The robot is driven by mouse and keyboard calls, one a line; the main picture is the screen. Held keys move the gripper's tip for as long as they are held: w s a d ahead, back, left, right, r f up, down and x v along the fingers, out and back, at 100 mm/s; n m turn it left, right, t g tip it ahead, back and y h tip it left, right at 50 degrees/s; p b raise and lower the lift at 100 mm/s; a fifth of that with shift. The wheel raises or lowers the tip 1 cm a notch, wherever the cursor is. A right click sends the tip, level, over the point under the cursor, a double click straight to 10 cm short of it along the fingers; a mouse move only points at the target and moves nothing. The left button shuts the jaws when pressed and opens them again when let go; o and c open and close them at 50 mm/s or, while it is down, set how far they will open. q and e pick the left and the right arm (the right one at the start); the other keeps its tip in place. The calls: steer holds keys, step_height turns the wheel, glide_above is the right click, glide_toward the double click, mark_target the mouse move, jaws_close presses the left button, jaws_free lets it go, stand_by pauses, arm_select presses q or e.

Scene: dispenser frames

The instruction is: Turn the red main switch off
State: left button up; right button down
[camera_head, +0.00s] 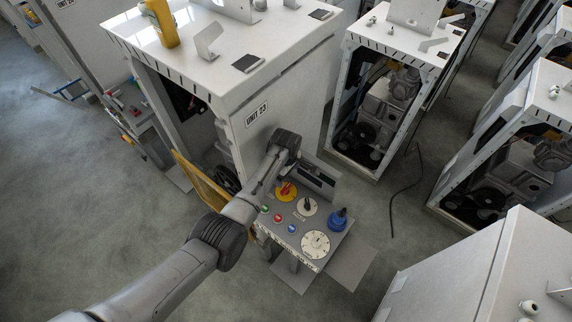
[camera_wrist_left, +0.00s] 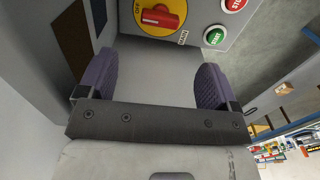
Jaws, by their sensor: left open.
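The red main switch (camera_head: 287,189) is a red handle on a round yellow plate, on the grey control panel (camera_head: 268,232). In the left wrist view the red switch (camera_wrist_left: 158,17) is at the top, its handle lying across the picture, with a MAIN label beside the plate. My left gripper (camera_wrist_left: 155,82) is open and empty, its two purple-padded fingers spread wide and apart from the switch, which lies beyond the gap between them. In the head view my left arm reaches over the panel's back left; its fingers cannot be made out. My right gripper is not in view.
Near the switch are a green START button (camera_wrist_left: 214,36), a red STOP button (camera_wrist_left: 234,4), a black selector (camera_head: 308,204), a blue knob (camera_head: 338,219) and a white dial (camera_head: 315,244). The UNIT 23 cabinet (camera_head: 258,114) stands behind. Open floor lies left.

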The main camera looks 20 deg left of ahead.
arm_select(q)
steer(key=shift+r, duration=1.75)
